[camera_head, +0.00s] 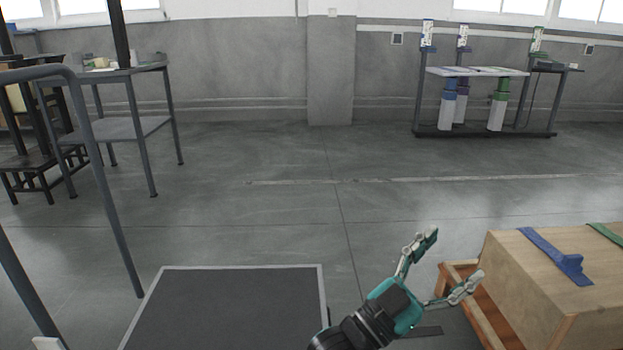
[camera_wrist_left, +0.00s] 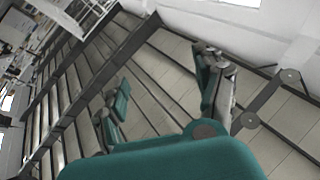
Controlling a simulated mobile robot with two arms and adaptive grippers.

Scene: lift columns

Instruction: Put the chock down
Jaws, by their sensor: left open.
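My left gripper (camera_head: 448,264) is open, fingers spread, with nothing held between them. It is in front of the wooden box at the lower right. The left wrist view also shows its two teal fingers (camera_wrist_left: 165,92) apart and empty. No other thing is clearly a chock. My right gripper is not in view.
The wooden box (camera_head: 550,270) with blue and green straps rests on an orange-brown wooden frame (camera_head: 482,310). A dark mat (camera_head: 230,310) with a grey border lies left of my arm. Grey railings stand at left. A workbench (camera_head: 135,127) and a rack (camera_head: 478,72) stand farther back. The mid floor is clear.

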